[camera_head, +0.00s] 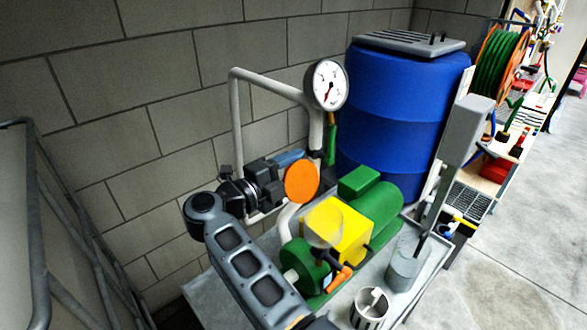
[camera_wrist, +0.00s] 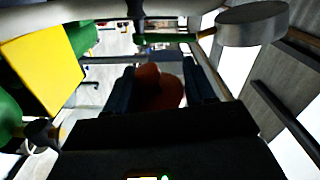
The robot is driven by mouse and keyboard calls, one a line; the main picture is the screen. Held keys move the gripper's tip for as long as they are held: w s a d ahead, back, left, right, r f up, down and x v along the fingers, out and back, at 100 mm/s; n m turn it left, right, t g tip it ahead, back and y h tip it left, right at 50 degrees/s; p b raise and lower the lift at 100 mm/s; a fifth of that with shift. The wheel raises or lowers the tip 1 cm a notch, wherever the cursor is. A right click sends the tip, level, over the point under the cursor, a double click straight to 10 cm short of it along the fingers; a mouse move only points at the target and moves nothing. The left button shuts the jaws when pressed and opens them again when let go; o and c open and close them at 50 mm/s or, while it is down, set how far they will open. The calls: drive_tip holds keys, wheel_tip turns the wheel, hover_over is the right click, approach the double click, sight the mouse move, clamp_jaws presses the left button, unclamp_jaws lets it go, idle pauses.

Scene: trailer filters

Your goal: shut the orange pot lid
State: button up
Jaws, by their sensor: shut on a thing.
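The orange pot lid (camera_head: 301,181) shows as a round disc standing on edge, its face toward the head camera. It is to the left of a yellow block (camera_head: 350,235) with a pale, see-through round part (camera_head: 324,228) on it. My gripper (camera_head: 284,170) is at the lid's left side, reaching in from the left. In the wrist view the orange lid (camera_wrist: 158,88) sits between the two dark fingers of my gripper (camera_wrist: 160,78), which is shut on it. The fingers and shadow hide part of the lid.
A grey pipe (camera_head: 236,120) with a pressure gauge (camera_head: 326,84) rises behind. Green pump parts (camera_head: 379,208) and an orange handle (camera_head: 338,279) flank the yellow block. A blue drum (camera_head: 400,110) stands behind, a block wall (camera_head: 150,70) at left. Open floor (camera_head: 510,250) lies right.

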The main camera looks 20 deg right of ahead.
drive_tip(key=shift+o, duration=0.7)
drive_tip(key=shift+s+d+f, duration=0.1)
drive_tip(key=shift+d+f, duration=0.05)
drive_tip(key=shift+f, duration=0.2)
clamp_jaws()
drive_tip(key=shift+s+f, duration=0.1)
drive_tip(key=shift+f, duration=0.05)
idle(0.4)
drive_tip(key=shift+c, duration=0.7)
unclamp_jaws()
drive_tip(key=v, duration=0.9)
drive_tip(key=shift+r+b, duration=0.4)
drive_tip(key=shift+b, duration=0.05)
